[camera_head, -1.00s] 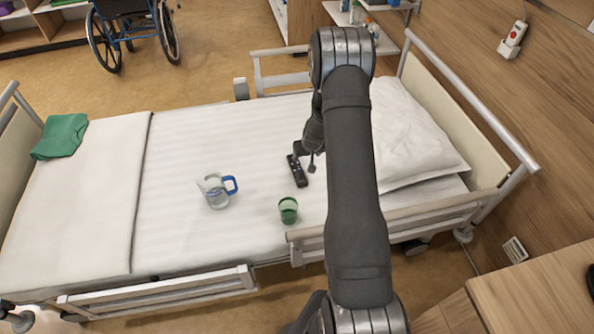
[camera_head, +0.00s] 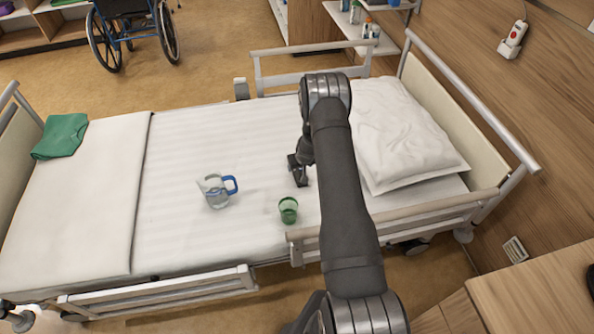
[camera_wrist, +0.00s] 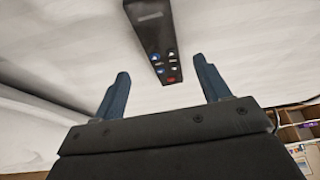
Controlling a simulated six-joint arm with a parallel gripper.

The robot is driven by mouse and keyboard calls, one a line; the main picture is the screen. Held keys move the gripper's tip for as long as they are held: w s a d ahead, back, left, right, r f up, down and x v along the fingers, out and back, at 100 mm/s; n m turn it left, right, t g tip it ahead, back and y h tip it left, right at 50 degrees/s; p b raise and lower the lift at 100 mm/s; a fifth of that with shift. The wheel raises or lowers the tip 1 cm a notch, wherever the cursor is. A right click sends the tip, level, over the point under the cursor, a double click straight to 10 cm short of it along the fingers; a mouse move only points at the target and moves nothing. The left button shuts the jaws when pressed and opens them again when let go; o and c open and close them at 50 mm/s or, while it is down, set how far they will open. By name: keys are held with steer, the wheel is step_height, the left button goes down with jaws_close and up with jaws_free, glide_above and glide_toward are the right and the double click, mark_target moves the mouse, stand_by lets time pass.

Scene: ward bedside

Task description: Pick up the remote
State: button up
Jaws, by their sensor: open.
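The dark remote (camera_wrist: 155,38) lies on the white bed sheet in the wrist view, with small blue, white and red buttons toward its near end. Its far end is cut off by the top of that view. My gripper (camera_wrist: 162,85) is open and empty, its two blue-grey fingers apart. The remote's near end shows between and just beyond the fingertips, not held. In the head view my gripper (camera_head: 299,177) is low over the middle of the bed and hides most or all of the remote.
A green cup (camera_head: 288,210) stands on the bed just below my gripper in the picture. A clear jug with a blue handle (camera_head: 215,191) stands to the left. A pillow (camera_head: 405,140) lies to the right. A bed rail (camera_head: 400,214) runs along the near side.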

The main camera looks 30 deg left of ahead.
mark_target(298, 171)
steer(key=shift+x, duration=2.65)
steer(key=shift+s+a, duration=0.1)
steer(key=shift+s, duration=0.05)
steer(key=c, duration=1.1)
